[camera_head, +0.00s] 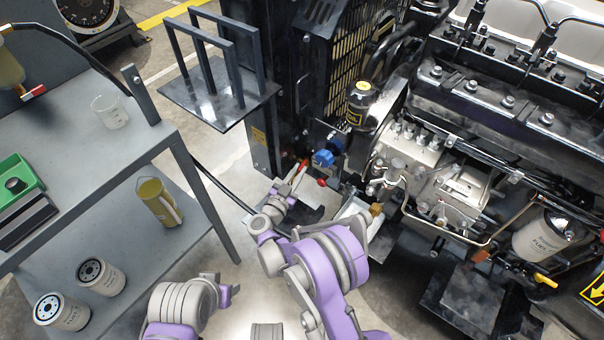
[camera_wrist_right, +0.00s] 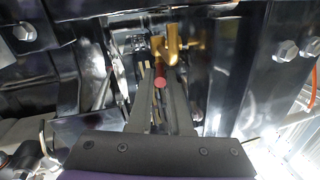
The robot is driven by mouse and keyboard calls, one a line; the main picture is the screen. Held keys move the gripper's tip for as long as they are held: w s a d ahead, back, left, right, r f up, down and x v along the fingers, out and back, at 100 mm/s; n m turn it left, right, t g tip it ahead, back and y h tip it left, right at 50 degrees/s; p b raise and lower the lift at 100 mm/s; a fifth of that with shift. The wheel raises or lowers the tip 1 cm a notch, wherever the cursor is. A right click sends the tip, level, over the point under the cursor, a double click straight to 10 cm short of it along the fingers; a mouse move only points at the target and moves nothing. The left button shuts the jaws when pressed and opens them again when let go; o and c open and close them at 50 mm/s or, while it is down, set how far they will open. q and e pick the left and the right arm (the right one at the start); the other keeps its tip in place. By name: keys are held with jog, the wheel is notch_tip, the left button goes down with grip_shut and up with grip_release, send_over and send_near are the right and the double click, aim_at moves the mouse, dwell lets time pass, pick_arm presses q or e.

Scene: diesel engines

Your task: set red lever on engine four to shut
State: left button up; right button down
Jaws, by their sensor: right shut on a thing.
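The engine (camera_head: 480,120) fills the right of the head view; no number on it can be read. My right gripper (camera_head: 297,176) is at the engine's lower left, by the dark radiator end. In the right wrist view its two dark fingers (camera_wrist_right: 160,80) are closed around the red lever (camera_wrist_right: 160,84). The lever's red end shows between the fingertips, in front of a brass valve body (camera_wrist_right: 173,46). In the head view the gripper and lever are small, and the valve is hard to make out. My left gripper (camera_head: 228,284) is low in the head view, open and empty, away from the engine.
A grey workbench (camera_head: 95,150) at left holds a beaker (camera_head: 110,112) and green bin (camera_head: 14,182). Its lower shelf carries filters (camera_head: 100,277) and a yellow jug (camera_head: 158,202). A dark frame stand (camera_head: 215,100) is behind. A blue-capped part (camera_head: 323,157) is close to my right gripper.

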jog(key=shift+w+a+m+g+h, duration=0.25)
jog(key=shift+m+g+h, duration=0.2)
jog(key=shift+h, duration=0.3)
jog(key=shift+w+a+m+g+h, duration=0.1)
jog(key=shift+a+m+g+h, duration=0.2)
jog(key=shift+m+h, duration=0.35)
jog(key=shift+r, duration=0.1)
jog(key=c, duration=0.8)
grip_release()
jog(key=shift+w, duration=0.1)
jog(key=shift+c, duration=0.2)
